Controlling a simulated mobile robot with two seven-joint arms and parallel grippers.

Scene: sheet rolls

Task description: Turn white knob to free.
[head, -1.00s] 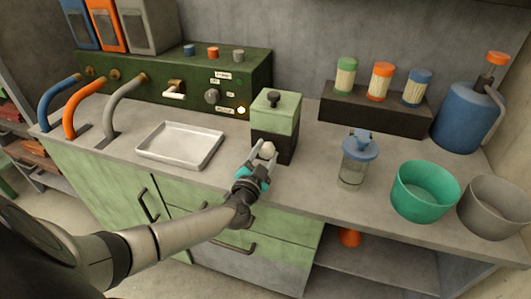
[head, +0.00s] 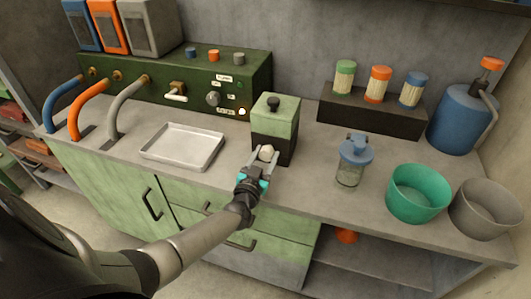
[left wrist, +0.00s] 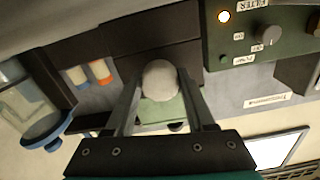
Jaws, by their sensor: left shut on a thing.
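The white knob (head: 266,152) is a pale round ball on the front of a small box (head: 273,122) with a green upper part and a black lower part. It also shows in the left wrist view (left wrist: 160,80), between the two fingers. My left gripper (head: 263,158) reaches it from the front and is shut on it, one finger on each side. In the left wrist view the gripper (left wrist: 158,92) hides part of the box's face. No setting marks beside the knob can be read. My right gripper is not in view.
A white tray (head: 182,147) lies left of the box. A dark green panel (head: 150,75) with a grey dial (head: 212,99) and a lit lamp stands behind. A blue-lidded jar (head: 352,163), a green bowl (head: 418,193) and a grey bowl (head: 485,208) stand to the right.

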